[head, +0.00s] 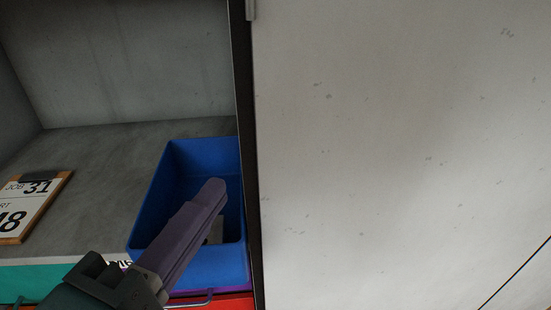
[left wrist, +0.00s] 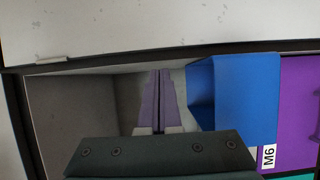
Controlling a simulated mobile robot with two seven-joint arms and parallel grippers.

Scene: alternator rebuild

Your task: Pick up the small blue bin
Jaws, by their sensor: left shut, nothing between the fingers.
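The small blue bin (head: 222,266) stands in an open grey compartment, against the dark upright edge on its right. It is open at the top, and a small greyish piece shows inside, partly hidden. My left gripper (head: 214,188) has purple fingers, shut together and empty, which cross in front of the bin's opening in the head view. In the left wrist view the closed fingers (left wrist: 160,75) are beside the blue bin (left wrist: 248,95), which is to their right. I cannot tell if they touch it. My right gripper is not in view.
A clipboard (head: 59,188) with a job sheet lies on the grey shelf (head: 105,170) at the left. A white panel (head: 400,150) closes off the right side behind a dark upright (head: 246,150). Teal, purple and red fronts are below the shelf. The shelf between clipboard and bin is clear.

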